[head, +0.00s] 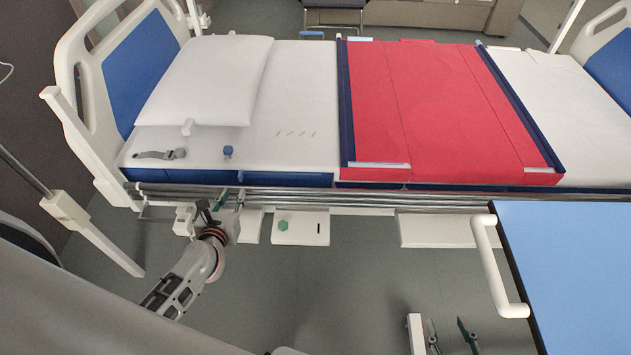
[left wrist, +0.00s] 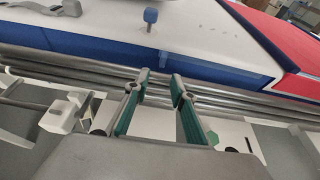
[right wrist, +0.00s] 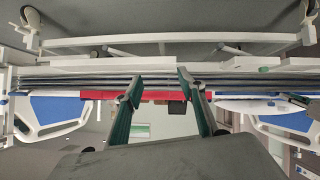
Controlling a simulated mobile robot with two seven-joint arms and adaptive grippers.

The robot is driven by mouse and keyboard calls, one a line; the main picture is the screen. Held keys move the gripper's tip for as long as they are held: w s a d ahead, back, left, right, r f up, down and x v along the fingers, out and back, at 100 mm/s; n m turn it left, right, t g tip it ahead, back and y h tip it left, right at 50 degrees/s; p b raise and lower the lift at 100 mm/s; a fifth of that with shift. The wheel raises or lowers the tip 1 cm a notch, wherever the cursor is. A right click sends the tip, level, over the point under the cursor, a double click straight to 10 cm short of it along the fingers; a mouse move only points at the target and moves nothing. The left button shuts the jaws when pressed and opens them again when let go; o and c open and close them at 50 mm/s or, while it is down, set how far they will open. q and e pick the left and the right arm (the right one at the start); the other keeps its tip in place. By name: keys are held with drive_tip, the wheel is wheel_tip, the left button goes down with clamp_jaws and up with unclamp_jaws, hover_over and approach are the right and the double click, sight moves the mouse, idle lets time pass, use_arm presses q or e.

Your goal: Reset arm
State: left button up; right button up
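My left gripper (head: 224,198) is at the near side rail of the bed, below the pillow end. In the left wrist view its two green-lined fingers (left wrist: 159,84) stand apart with nothing between them, in front of the metal rails. My right gripper (head: 449,330) is at the bottom of the head view, over the floor and left of the blue-topped table. In the right wrist view its fingers (right wrist: 160,82) are spread and empty, and the bed appears upside down beyond them.
The bed has a white mattress (head: 310,95), a pillow (head: 205,80) and a red cover (head: 430,100). Its side rails (head: 300,196) run along the near edge. A blue-topped table (head: 580,260) with a white handle (head: 495,265) stands at right. Floor (head: 340,290) between the arms is clear.

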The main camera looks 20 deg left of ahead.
use_arm(q)
drive_tip(key=o, duration=1.3)
drive_tip(key=shift+c, duration=0.2)
drive_tip(key=s+d+r+m+t+h+p, duration=0.1)
drive_tip(key=s+d+r+m+h, duration=0.25)
drive_tip(key=d+m, duration=0.65)
drive_tip(key=s+d+r+m+t+h+p, duration=0.1)
drive_tip(key=s+d+r+m+h+p, duration=0.25)
drive_tip(key=m, duration=0.95)
drive_tip(key=s+d+f+m+g, duration=0.2)
drive_tip(key=s+m, duration=0.4)
drive_tip(key=m, duration=0.4)
drive_tip(key=s+d+f+m+g, duration=0.3)
drive_tip(key=s+m, duration=0.3)
drive_tip(key=m, duration=0.4)
drive_tip(key=shift+s+d+f+m+y, duration=0.25)
drive_tip(key=shift+d+f+m+y, duration=0.05)
drive_tip(key=shift+d+f, duration=0.45)
use_arm(e)
drive_tip(key=shift+s+a+r+m+g, duration=0.3)
drive_tip(key=shift+s+a+r, duration=0.5)
drive_tip(key=shift+s, duration=0.2)
